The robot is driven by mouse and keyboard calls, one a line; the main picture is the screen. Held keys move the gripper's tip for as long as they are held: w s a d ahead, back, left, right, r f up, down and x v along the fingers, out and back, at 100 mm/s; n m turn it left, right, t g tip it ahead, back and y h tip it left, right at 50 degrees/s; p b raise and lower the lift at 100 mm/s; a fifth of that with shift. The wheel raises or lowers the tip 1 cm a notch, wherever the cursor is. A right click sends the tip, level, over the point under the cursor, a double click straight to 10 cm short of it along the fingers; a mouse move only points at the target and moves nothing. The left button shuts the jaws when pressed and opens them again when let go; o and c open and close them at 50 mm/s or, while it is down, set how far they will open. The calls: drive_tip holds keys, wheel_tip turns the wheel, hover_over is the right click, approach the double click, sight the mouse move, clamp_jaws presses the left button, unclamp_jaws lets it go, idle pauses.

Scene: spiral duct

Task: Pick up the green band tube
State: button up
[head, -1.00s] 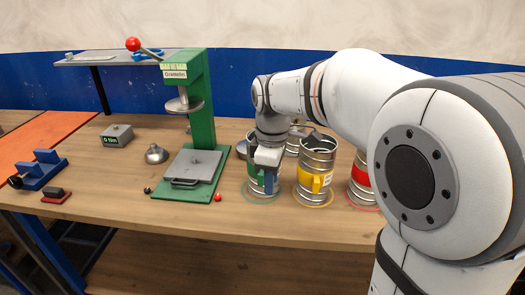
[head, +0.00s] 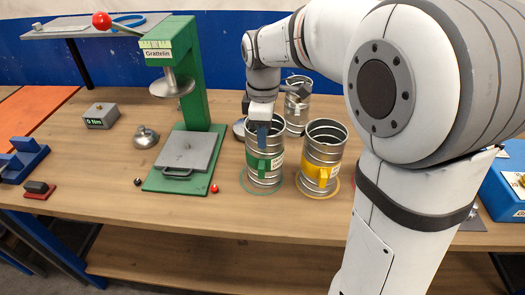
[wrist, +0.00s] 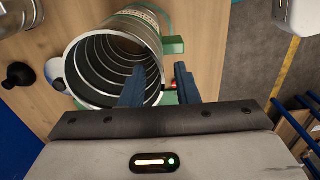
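The green band tube (head: 264,172) is a ribbed metal cylinder with a green band and tab, standing upright on the table inside a thin green ring. In the wrist view I look into its round mouth (wrist: 97,62). My gripper (head: 262,138) points down at the tube's rim. Its two blue fingers (wrist: 160,82) stand apart, the left one over the mouth and the right one beyond the rim by the green tab. I cannot tell whether either finger touches the wall.
The yellow band tube (head: 322,160) stands close to the right, and another metal tube (head: 297,106) behind. A blue box (head: 505,190) is at the far right.

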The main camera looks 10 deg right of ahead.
sight(263, 160)
wheel_tip(263, 160, down, 5)
drive_tip(key=shift+s+f+p, duration=0.1)
drive_tip(key=shift+s+p, duration=0.05)
drive_tip(key=shift+p, duration=0.2)
drive_tip(key=shift+c, duration=0.3)
clamp_jaws()
idle(1.0)
